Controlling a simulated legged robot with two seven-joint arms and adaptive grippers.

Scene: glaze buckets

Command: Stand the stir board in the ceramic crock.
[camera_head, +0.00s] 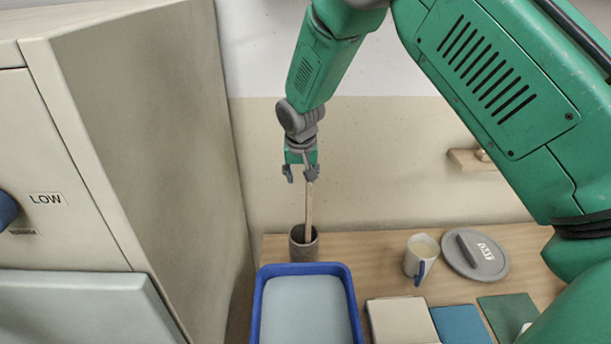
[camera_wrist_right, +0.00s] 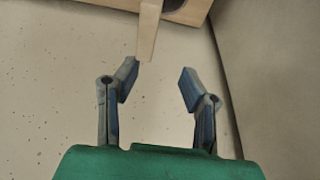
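The stir board (camera_head: 309,212) is a pale wooden strip standing nearly upright, with its lower end inside the dark ceramic crock (camera_head: 303,250). My right gripper (camera_head: 301,176) is above the crock at the board's top end. In the right wrist view the right gripper (camera_wrist_right: 159,82) has its two fingers spread wide with nothing between them. The board (camera_wrist_right: 148,28) shows just beyond the fingertips, nearer the left finger, and the crock (camera_wrist_right: 174,5) is partly cut off at the top edge. The board's lower end is hidden inside the crock. My left gripper is not in view.
A blue-rimmed tray (camera_head: 352,292) stands in front of the crock. Coloured tiles (camera_head: 402,322) are at the front. A large cabinet (camera_head: 150,130) stands on the left.

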